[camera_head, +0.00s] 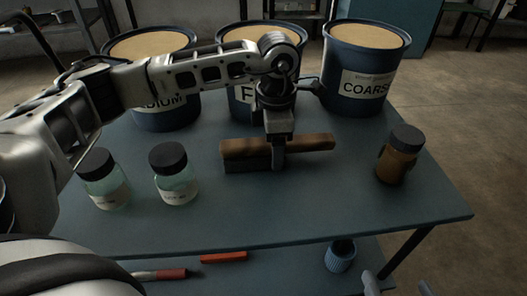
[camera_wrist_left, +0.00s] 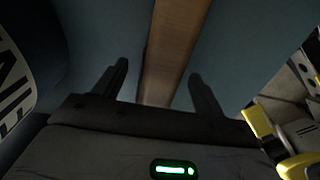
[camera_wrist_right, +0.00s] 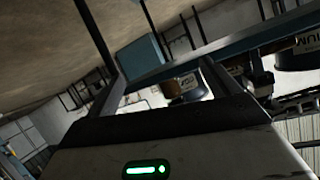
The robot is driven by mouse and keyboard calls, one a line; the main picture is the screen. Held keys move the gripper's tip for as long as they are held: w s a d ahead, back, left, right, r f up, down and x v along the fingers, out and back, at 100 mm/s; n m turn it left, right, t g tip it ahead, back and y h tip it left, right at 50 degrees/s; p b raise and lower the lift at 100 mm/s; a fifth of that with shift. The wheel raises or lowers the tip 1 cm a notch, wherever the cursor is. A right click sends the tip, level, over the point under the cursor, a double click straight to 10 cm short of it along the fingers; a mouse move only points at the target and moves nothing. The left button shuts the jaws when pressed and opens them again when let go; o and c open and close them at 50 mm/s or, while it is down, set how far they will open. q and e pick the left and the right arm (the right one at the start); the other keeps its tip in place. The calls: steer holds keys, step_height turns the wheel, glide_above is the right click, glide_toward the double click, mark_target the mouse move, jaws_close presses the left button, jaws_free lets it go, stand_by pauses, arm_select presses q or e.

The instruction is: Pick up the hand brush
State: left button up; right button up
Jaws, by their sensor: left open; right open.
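The hand brush (camera_head: 308,143) has a long brown wooden back and a dark underside at its left end. It lies on the blue table, roughly left to right. My left gripper (camera_head: 278,155) is above it, pointing down, with one finger in front of the brush; the other is hidden. In the left wrist view the wooden back (camera_wrist_left: 175,45) runs between its two open fingers, with a gap visible on each side. My right gripper (camera_head: 397,284) is open at the bottom right edge of the head view, empty and away from the brush.
Blue buckets stand behind the brush; the right one is marked COARSE (camera_head: 362,70). Two clear jars (camera_head: 103,182) (camera_head: 175,178) stand left, a brown jar (camera_head: 397,158) right. A red marker (camera_head: 223,257) and blue cup (camera_head: 340,258) are on a lower shelf. The tabletop in front is clear.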

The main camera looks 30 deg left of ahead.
arm_select(q)
steer(key=shift+r, duration=0.1)
steer(key=c, duration=1.2)
arm_select(e)
steer(key=shift+f, duration=0.2)
steer(key=shift+s, duration=0.1)
arm_select(q)
steer(key=shift+r, duration=0.55)
step_height(320, 180, up, 3)
steer(key=shift+d+f+p, duration=0.15)
steer(key=shift+p, duration=0.4)
steer(key=s+d+r+p, duration=0.1)
steer(key=s+d+r, duration=0.1)
steer(key=d+r, duration=0.2)
steer(key=s+d+r+p, duration=0.1)
steer(key=s+d+r, duration=0.1)
steer(key=d+r, duration=0.3)
steer(key=shift+s+d+p, duration=0.25)
steer(key=shift+d+p, duration=0.05)
steer(key=shift+d, duration=1.7)
arm_select(e)
steer(key=shift+d+f+g+h, duration=0.3)
steer(key=shift+f+g, duration=0.2)
steer(key=shift+f, duration=0.1)
steer(key=shift+d+f+g+h, duration=0.2)
steer(key=shift+d+f+g, duration=0.05)
steer(key=shift+f+g, duration=0.3)
